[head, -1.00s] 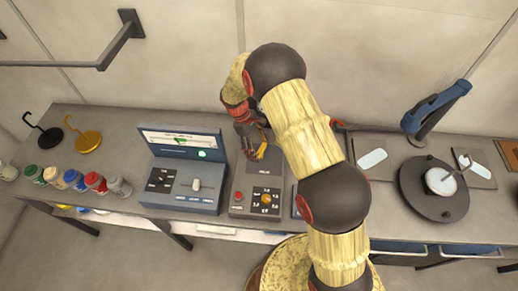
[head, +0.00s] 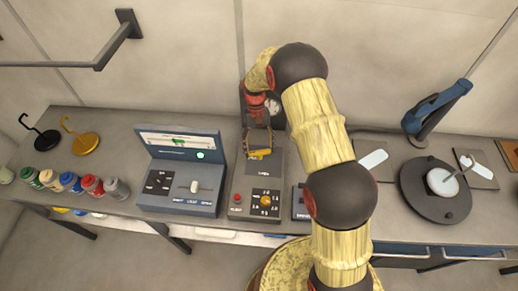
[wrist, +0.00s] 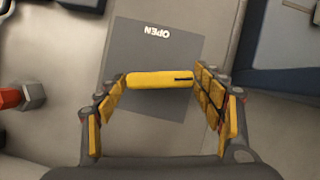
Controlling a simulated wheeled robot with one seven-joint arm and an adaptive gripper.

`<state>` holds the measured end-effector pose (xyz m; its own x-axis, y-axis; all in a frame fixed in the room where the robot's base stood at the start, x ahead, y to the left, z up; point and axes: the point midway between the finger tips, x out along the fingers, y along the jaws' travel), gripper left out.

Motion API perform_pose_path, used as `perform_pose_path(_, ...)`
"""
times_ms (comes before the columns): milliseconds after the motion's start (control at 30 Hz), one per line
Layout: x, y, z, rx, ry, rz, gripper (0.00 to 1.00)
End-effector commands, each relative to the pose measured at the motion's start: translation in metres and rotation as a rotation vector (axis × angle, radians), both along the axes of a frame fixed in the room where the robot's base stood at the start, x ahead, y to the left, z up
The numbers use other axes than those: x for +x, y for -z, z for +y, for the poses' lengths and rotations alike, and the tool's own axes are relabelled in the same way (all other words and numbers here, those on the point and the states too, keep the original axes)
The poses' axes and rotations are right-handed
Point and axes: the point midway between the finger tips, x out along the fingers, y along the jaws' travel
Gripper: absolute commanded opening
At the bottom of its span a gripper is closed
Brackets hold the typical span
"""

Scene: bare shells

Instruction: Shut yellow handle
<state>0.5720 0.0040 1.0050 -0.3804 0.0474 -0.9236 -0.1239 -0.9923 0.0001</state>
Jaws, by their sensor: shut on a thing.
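The yellow handle (wrist: 160,79) is a short bar in the wrist view, lying across the space between my two fingers, over a grey plate (wrist: 150,45) marked OPEN. My gripper (wrist: 162,88) is shut on the handle, one finger at each end. In the head view my gripper (head: 259,148) is at the back part of a grey box (head: 243,187) on the bench. The handle cannot be told apart from my yellow finger pads there.
The box's front carries a red button (head: 237,198) and an orange knob (head: 265,200). A blue-grey console (head: 180,203) stands close on the left, with several jars further left. A round dark turntable (head: 415,190) and a blue arm-like fixture (head: 440,105) are on the right.

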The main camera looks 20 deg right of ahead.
Motion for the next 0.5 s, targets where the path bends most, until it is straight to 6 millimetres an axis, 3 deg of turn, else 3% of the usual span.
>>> perform_pose_path(500,-0.0001,0.0003,-0.0016,0.000,0.260,-0.002,0.43)
